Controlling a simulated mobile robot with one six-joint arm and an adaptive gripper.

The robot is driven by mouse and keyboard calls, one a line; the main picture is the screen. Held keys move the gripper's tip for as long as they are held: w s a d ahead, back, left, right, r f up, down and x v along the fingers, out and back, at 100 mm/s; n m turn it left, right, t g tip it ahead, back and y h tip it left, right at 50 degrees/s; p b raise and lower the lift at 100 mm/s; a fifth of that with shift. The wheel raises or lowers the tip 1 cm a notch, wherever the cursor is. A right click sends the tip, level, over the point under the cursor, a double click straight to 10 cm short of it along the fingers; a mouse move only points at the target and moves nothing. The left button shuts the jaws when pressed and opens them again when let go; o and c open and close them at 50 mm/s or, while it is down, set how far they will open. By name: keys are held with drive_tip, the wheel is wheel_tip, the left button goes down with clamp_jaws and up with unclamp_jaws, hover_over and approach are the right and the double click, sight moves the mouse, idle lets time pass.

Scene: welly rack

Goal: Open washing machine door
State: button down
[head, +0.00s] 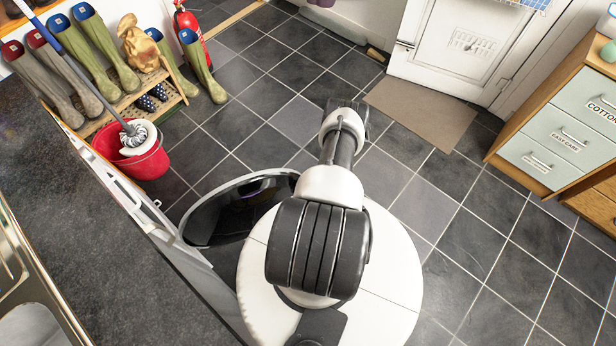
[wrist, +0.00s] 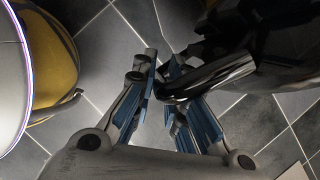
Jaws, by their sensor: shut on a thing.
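The washing machine (head: 185,262) stands under the dark worktop at the left in the head view. Its round door (head: 207,218), dark with a pale rim, stands swung out from the machine front over the floor; my arm and base cover part of it. In the wrist view, my gripper (wrist: 164,75) has its two blue-grey fingers closed around the end of a glossy black curved part of the door (wrist: 215,80). In the head view my gripper is hidden beneath my arm.
A red mop bucket (head: 147,163) stands on the floor beyond the door. A wooden welly rack (head: 150,88) is behind it. A drawer unit (head: 560,125) stands at the right, and a doormat (head: 420,112) lies before a white door. The tiled floor between is clear.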

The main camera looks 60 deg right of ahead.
idle(0.3)
drive_tip(key=c, duration=1.6)
unclamp_jaws()
drive_tip(key=shift+r, duration=0.1)
drive_tip(key=v, duration=1.1)
drive_tip(key=shift+s+r, duration=0.2)
drive_tip(key=shift+r, duration=0.15)
drive_tip(key=shift+w+d, duration=0.1)
